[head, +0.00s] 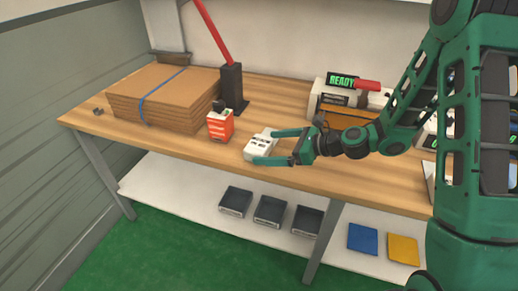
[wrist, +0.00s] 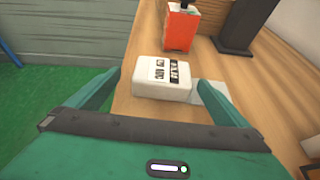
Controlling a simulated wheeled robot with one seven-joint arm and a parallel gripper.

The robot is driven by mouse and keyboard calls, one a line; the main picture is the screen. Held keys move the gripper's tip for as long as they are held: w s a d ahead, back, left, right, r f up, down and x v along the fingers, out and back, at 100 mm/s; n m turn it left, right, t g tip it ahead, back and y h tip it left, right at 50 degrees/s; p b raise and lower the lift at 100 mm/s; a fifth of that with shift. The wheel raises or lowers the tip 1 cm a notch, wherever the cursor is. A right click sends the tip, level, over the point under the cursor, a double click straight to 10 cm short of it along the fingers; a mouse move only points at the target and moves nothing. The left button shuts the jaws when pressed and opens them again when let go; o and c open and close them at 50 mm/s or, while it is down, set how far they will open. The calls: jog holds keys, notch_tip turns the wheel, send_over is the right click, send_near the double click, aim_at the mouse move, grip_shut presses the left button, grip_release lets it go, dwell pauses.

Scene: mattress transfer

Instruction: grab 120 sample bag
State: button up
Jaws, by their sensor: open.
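A small white sample bag (head: 260,148) with a black-and-white printed label lies on the wooden workbench (head: 175,147), near its front edge. In the wrist view the white bag (wrist: 162,79) is ahead, between my fingers; its label is too small to read surely. My green gripper (head: 270,147) is open, with one finger on each side of the bag.
An orange-and-white box (head: 220,126) stands just beyond the bag, also in the wrist view (wrist: 180,28). A black post (head: 232,88) with a red lever is behind it. Stacked cardboard (head: 163,97) lies left. A machine reading "READY" (head: 342,80) stands right. Dark trays (head: 270,211) sit on the shelf below.

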aim_at(259, 146)
jog(key=shift+w+x, duration=0.15)
jog(key=shift+x, duration=1.15)
jog(key=shift+w+x, duration=0.15)
jog(key=shift+x, duration=1.15)
jog(key=shift+d, duration=0.15)
jog(key=c, duration=1.2)
